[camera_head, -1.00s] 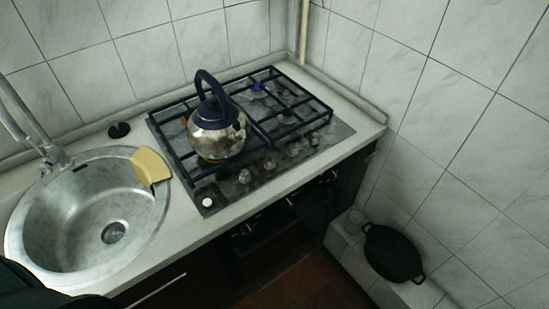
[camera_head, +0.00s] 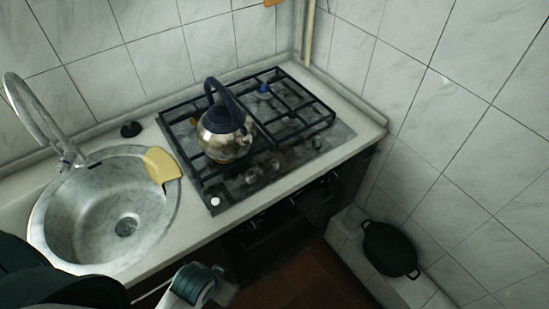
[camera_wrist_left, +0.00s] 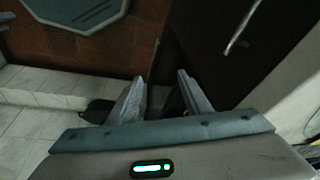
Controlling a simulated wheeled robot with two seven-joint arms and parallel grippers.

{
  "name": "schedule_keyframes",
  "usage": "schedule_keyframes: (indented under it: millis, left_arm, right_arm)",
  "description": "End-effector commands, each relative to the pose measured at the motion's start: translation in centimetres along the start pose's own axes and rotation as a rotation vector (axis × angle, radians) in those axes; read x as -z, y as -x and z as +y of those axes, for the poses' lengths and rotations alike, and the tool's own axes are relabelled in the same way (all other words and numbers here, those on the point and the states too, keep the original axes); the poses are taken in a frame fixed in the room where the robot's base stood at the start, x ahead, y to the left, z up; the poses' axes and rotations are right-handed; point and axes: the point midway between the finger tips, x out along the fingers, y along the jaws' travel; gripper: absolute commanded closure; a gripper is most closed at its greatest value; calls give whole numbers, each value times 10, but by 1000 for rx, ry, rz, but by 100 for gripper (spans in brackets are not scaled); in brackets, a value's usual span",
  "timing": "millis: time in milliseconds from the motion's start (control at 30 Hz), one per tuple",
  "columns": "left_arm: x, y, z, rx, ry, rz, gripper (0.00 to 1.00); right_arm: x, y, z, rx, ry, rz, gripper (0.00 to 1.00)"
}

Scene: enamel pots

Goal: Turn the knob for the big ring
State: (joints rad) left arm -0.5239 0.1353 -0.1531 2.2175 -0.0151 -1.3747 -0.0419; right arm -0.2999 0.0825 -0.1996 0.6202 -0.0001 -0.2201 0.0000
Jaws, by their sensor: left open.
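The gas stove (camera_head: 228,183) is set in the counter, with dark blue grates over it. Several silver knobs (camera_head: 252,177) run along its front edge; their pointer positions are too small to read. A steel kettle (camera_head: 222,138) with a dark blue handle stands on the left grate and hides the burner beneath. I cannot tell which ring is the big one. My left gripper (camera_wrist_left: 162,82) is open and empty in the left wrist view, below the counter, in front of a dark cabinet door (camera_wrist_left: 190,30). My right gripper is not in view.
A round sink (camera_head: 75,225) with a yellow cloth or sponge (camera_head: 161,166) on its rim lies left of the stove. A black pan (camera_head: 390,250) sits on a tiled ledge at the right, and also shows in the left wrist view (camera_wrist_left: 97,112). The brown floor is clear.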

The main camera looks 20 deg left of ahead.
Motion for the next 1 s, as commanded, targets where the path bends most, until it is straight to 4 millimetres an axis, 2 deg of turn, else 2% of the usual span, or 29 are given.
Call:
schedule_keyframes:
  millis: [33,100,200,367,567,667,800,900,1000]
  left_arm:
    - [10,17,-3,10,-31,19,55]
    - [25,37,-8,30,-105,52,55]
    - [53,59,-15,77,-271,115,55]
    - [93,74,-23,166,-550,199,55]
    - [147,85,-32,334,-981,296,55]
    - [177,88,-38,463,-1269,335,55]
    - [217,93,-46,703,-1743,352,55]
    - [236,94,-52,887,-2078,323,55]
    - [246,95,-60,1056,-2371,266,55]
  right_arm:
    - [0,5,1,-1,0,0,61]
    - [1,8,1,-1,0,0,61]
    - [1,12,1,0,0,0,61]
    - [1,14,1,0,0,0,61]
    - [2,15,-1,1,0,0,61]
    - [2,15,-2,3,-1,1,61]
    - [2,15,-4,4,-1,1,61]
    - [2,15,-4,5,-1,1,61]
    - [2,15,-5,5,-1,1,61]
